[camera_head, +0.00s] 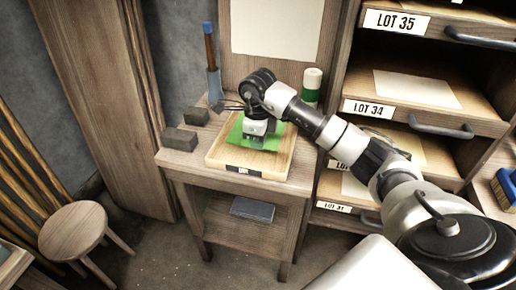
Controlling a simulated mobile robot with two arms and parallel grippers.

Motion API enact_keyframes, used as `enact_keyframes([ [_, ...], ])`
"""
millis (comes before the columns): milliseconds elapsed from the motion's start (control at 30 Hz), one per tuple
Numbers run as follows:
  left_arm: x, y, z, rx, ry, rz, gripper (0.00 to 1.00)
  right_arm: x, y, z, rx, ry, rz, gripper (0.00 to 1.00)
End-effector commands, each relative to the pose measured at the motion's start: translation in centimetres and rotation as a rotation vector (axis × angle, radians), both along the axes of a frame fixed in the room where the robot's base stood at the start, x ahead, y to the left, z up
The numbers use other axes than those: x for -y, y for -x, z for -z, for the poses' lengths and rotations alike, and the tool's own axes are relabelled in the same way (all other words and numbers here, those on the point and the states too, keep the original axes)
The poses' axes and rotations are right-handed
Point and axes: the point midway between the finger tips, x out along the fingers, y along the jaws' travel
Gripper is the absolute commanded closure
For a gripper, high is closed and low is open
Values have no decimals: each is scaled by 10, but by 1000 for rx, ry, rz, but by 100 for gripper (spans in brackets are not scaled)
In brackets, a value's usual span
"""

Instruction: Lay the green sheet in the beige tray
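The green sheet (236,134) shows inside the outline of the beige tray (217,156), turned at a slight angle to its sides. The tray sits on the small wooden table and has a dark label on its front edge. My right gripper (257,138) points down over the middle of the sheet and hides part of it. Its fingertips are too small and covered to tell whether they are open or shut on the sheet. I cannot tell whether the sheet lies flat on the tray floor or just above it. My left gripper is out of view.
A green and white cylinder (312,86) stands behind right. Open drawers with lot labels (397,22) rise on the right. A round stool (73,229) is at left.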

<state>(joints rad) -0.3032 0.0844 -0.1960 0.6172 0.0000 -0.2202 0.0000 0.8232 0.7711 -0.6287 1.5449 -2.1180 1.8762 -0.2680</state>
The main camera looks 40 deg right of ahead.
Motion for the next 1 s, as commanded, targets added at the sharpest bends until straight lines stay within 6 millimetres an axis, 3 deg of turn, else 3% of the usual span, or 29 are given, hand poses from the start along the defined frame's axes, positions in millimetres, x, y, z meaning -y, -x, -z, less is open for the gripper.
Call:
enact_keyframes([
  [200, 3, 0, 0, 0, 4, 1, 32, 0, 1, 30, -4, 0, -1, 100],
  [567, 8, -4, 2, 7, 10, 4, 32, 0, 0, 36, 0, 1, -2, 100],
  [767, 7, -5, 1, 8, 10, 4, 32, 0, 0, 35, -1, 1, -2, 71],
  [1000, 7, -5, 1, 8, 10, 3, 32, 0, 0, 34, -1, 1, -2, 71],
])
